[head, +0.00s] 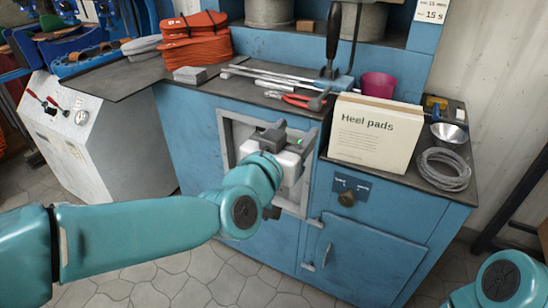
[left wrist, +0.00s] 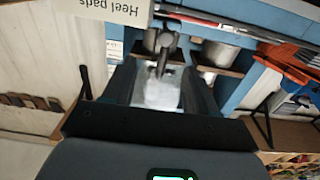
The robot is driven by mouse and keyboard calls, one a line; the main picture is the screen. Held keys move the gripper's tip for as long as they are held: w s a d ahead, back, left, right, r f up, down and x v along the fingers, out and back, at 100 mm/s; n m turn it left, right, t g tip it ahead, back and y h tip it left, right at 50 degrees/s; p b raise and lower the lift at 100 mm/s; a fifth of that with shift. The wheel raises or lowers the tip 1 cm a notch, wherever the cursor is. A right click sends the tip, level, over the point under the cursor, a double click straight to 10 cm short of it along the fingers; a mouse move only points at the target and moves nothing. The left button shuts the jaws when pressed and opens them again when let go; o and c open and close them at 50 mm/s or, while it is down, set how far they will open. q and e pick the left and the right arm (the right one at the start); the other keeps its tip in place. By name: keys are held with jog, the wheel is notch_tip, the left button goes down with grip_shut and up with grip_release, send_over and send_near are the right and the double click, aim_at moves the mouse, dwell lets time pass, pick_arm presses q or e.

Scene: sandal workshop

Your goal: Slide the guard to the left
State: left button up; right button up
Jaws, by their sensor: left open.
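A pale grey square frame (head: 226,140) is set in the front of the blue cabinet (head: 195,135). I cannot tell for sure which part of it is the guard. My left gripper (head: 272,136) is in front of this frame, and its wrist covers much of the opening. In the left wrist view the two dark jaws (left wrist: 160,92) stand apart. A dark, round-headed post (left wrist: 168,42) and a blurred pale patch show between them; I see no grip on either. My right gripper is out of view; only part of my right arm shows at bottom right.
The worktop (head: 215,88) carries an orange stack (head: 195,40), red-handled pliers (head: 298,101), a Heel pads box (head: 375,135), a pink cup (head: 378,85) and coiled wire (head: 443,168). A black-handled lever (head: 333,35) stands behind. A white control cabinet (head: 85,140) is at left.

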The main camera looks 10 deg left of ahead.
pick_arm(q)
jog(key=v, duration=0.7)
jog(key=shift+s, duration=0.2)
jog(key=shift+c, duration=0.3)
